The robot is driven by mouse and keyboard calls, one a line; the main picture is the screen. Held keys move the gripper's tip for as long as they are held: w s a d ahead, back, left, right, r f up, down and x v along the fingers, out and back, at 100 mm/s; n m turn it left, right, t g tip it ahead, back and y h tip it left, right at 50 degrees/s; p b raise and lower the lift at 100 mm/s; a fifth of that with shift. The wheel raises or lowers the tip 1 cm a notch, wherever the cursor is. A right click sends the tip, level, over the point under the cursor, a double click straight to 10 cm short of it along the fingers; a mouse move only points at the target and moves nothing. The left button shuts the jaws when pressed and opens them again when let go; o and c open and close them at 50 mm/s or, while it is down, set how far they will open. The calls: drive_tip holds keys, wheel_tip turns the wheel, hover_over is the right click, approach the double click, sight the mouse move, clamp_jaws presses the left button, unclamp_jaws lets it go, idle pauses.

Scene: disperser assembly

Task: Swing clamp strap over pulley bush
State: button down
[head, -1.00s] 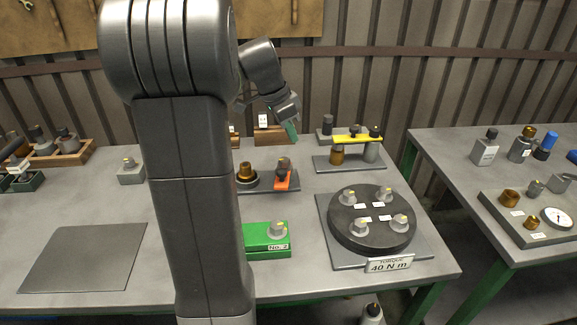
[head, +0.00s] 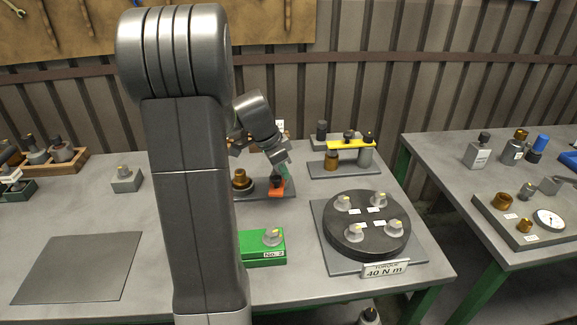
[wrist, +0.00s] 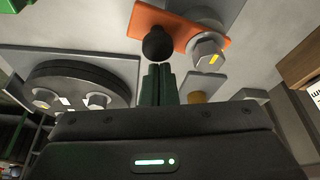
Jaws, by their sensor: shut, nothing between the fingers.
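The orange clamp strap (head: 278,190) lies on a grey fixture plate at the back middle of the table. In the wrist view the strap (wrist: 180,32) carries a dark round knob (wrist: 158,44) and a grey hex nut (wrist: 208,50). The brass pulley bush (head: 241,179) stands to the left of the strap in the head view, and the strap is not over it. I cannot make out the bush in the wrist view. My gripper (head: 284,168) is shut and empty above the strap; its fingertips (wrist: 158,72) show close to the knob. Contact cannot be told.
A yellow strap (head: 349,144) bridges posts on a fixture to the right. A black turntable (head: 368,241) with several knobs stands in front of it. A green block (head: 262,257) lies nearer. A grey mat (head: 78,268) lies front left. A second table holds more parts at right.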

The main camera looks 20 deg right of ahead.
sight(274, 176)
drive_tip(key=shift+w+a+m+g+b, duration=0.1)
drive_tip(key=shift+a+m+g+b, duration=0.25)
drive_tip(key=shift+m, duration=0.45)
drive_tip(key=shift+w+a+m+g+b, duration=0.3)
drive_tip(key=shift+a+m+b, duration=0.2)
drive_tip(key=shift+m, duration=0.6)
drive_tip(key=m, duration=0.1)
drive_tip(key=a+m+g, duration=0.1)
drive_tip(key=shift+w+a+m+y, duration=0.1)
drive_tip(key=shift+w+m+y, duration=0.2)
drive_tip(key=shift+w+m, duration=0.1)
drive_tip(key=m, duration=0.1)
drive_tip(key=w+m, duration=0.1)
drive_tip(key=shift+a+m+g+y+p, duration=0.3)
drive_tip(key=shift+a+g, duration=0.05)
drive_tip(key=shift+a, duration=0.05)
drive_tip(key=shift+w+a+p, duration=0.25)
drive_tip(key=shift+w, duration=0.4)
drive_tip(key=shift+w+a+p, duration=0.2)
drive_tip(key=shift+w+a, duration=0.05)
drive_tip(key=shift+w, duration=0.55)
